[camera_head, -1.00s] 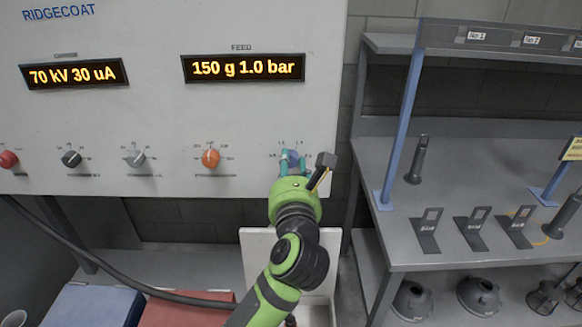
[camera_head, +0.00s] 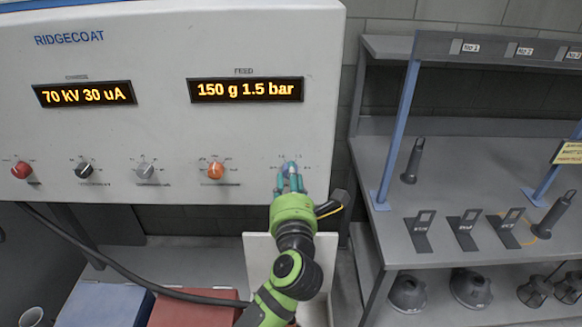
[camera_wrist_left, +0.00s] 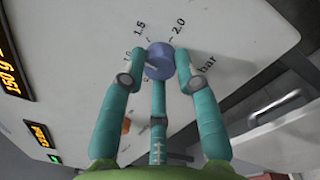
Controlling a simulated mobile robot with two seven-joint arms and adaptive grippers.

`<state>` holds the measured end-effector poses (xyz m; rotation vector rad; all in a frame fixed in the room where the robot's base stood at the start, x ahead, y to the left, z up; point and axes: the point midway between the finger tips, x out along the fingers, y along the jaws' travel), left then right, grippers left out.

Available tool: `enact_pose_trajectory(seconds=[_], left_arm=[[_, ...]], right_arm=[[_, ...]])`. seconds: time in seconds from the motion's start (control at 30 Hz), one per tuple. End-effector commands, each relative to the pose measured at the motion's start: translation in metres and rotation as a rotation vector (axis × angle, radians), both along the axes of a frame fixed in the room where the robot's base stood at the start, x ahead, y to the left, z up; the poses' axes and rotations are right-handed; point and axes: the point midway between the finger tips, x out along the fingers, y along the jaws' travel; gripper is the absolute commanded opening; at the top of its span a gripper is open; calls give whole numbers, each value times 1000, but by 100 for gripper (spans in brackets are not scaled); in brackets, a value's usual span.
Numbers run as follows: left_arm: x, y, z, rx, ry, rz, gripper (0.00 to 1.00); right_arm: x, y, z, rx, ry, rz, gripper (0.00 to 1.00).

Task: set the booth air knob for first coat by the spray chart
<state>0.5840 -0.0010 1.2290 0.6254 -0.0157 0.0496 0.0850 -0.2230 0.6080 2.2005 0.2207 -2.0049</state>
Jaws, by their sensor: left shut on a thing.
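The blue air knob (camera_head: 290,167) is at the right end of the knob row on the white control panel (camera_head: 180,130). My left gripper (camera_head: 290,182) is shut on it, coming from below and in front. In the left wrist view, teal fingers of the gripper (camera_wrist_left: 162,60) hold both sides of the knob (camera_wrist_left: 158,63); marks 1.5 and 2.0 and the word bar show around it. The knob's pointer is not clear. The feed display (camera_head: 246,90) reads 150 g 1.5 bar. My right gripper is not in view.
The charge display (camera_head: 87,94) reads 70 kV 30 uA. Orange (camera_head: 215,170), grey (camera_head: 145,170), black (camera_head: 84,170) and red (camera_head: 21,170) knobs line the panel to the left. A grey shelf (camera_head: 450,185) with a yellow card (camera_head: 569,152), its text unreadable, stands right.

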Motion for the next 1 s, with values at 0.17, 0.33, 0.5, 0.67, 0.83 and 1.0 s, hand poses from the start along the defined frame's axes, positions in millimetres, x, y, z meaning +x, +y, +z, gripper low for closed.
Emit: enact_pose_trajectory(seconds=[0.17,0.33,0.5,0.67,0.83,1.0], left_arm=[[0,2,-5,161,15,6,0],[0,3,-7,292,14,5,0],[0,3,-7,390,14,5,0],[0,3,-7,450,15,5,0],[0,4,-7,482,16,5,0],[0,4,-8,493,16,5,0]], right_arm=[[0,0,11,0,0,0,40],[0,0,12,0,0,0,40],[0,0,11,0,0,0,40],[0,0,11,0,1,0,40],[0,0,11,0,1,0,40],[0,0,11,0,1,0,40]])
